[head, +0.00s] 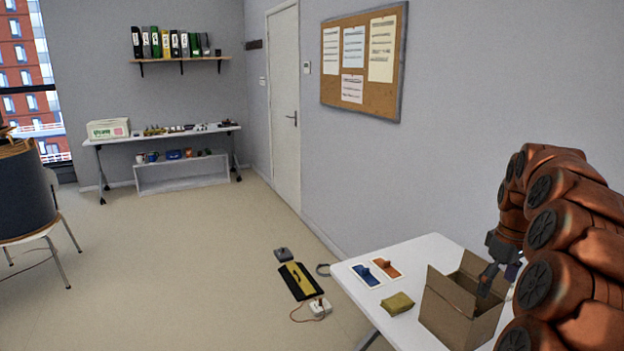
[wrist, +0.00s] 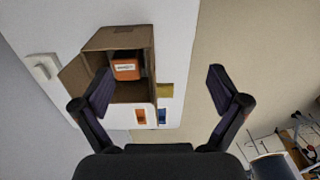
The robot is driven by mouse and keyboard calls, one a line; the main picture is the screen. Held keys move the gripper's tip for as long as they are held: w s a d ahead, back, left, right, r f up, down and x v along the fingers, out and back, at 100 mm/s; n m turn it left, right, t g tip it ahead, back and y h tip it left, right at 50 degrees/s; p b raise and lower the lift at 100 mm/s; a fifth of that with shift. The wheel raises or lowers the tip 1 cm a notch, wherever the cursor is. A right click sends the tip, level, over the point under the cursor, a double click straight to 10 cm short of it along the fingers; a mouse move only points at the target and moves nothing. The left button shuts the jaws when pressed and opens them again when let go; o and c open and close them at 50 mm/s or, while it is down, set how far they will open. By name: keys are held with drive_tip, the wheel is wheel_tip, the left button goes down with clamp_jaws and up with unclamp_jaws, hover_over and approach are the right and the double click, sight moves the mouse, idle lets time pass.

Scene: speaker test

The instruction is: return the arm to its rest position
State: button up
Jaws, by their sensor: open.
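My arm (head: 562,230) is at the right of the head view, orange and bent, reaching over the white table. My gripper (head: 490,278) hangs at the open cardboard box in the head view. In the wrist view my gripper (wrist: 158,90) has its two dark fingers wide apart, with nothing between them. The cardboard box (head: 447,308) stands on the table with its flaps up. The wrist view shows the box (wrist: 118,42) beyond the left finger, with an orange item (wrist: 125,69) inside.
The white table (head: 420,255) also bears a blue piece (head: 364,275) and an orange piece (head: 386,268) on white plates, and a yellow-brown packet (head: 398,303). A black and yellow item (head: 299,281) and a power strip (head: 320,307) lie on the floor.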

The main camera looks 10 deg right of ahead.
drive_tip(key=s+a+r, duration=0.2)
drive_tip(key=s+a, duration=0.1)
drive_tip(key=a, duration=1.2)
drive_tip(key=s+a+f+m+g, duration=0.1)
drive_tip(key=s+a+f, duration=0.1)
drive_tip(key=s+a, duration=1.2)
drive_tip(key=shift+s+a+f, duration=0.2)
drive_tip(key=shift+s+a, duration=0.2)
drive_tip(key=shift+s, duration=0.8)
drive_tip(key=s+a+f+m, duration=0.1)
drive_tip(key=s, duration=0.2)
drive_tip(key=s+a+f, duration=0.1)
drive_tip(key=s+f, duration=0.1)
drive_tip(key=s, duration=0.2)
drive_tip(key=s+f+m, duration=0.1)
drive_tip(key=s, duration=0.3)
drive_tip(key=shift+s+a+f+m+g, duration=0.1)
drive_tip(key=shift+a+f+m+g, duration=0.2)
drive_tip(key=shift+a+g, duration=0.1)
drive_tip(key=shift+c, duration=0.2)
